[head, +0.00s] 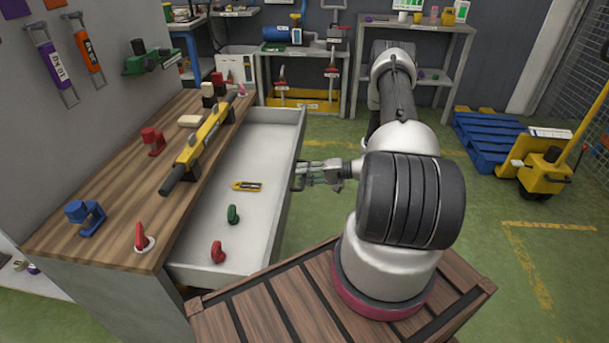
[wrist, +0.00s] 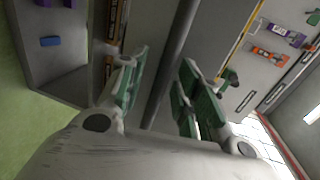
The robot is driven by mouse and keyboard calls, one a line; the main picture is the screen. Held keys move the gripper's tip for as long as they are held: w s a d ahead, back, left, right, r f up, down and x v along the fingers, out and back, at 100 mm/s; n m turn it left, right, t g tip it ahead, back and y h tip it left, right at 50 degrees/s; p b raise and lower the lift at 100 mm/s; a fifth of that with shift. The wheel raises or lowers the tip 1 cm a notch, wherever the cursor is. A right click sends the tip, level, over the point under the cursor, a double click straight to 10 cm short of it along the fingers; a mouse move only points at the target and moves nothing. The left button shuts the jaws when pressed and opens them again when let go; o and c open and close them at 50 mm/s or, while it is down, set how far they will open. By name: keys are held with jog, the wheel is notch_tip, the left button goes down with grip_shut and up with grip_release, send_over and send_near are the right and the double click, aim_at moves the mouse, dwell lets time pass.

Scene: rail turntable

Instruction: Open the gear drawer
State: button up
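The drawer (head: 262,140) is pulled well out of the wood-topped cabinet (head: 110,215); its inside shows. A yellow tool (head: 247,186), a green piece (head: 233,214) and a red piece (head: 218,251) lie in it. My gripper (head: 308,174) is at the outer side of the drawer front, near its middle. In the wrist view my gripper (wrist: 158,95) has its green-padded fingers apart, with a dark bar (wrist: 178,50), seemingly the drawer handle, running between them. Gaps show on both sides of the bar. The handle is mostly hidden in the head view.
A yellow bar-shaped tool (head: 200,145), a blue clamp (head: 86,216) and a red clamp (head: 152,141) lie on the cabinet top. A blue pallet (head: 488,138) and a yellow pallet truck (head: 540,165) stand at right.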

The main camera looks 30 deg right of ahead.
jog(key=v, duration=1.2)
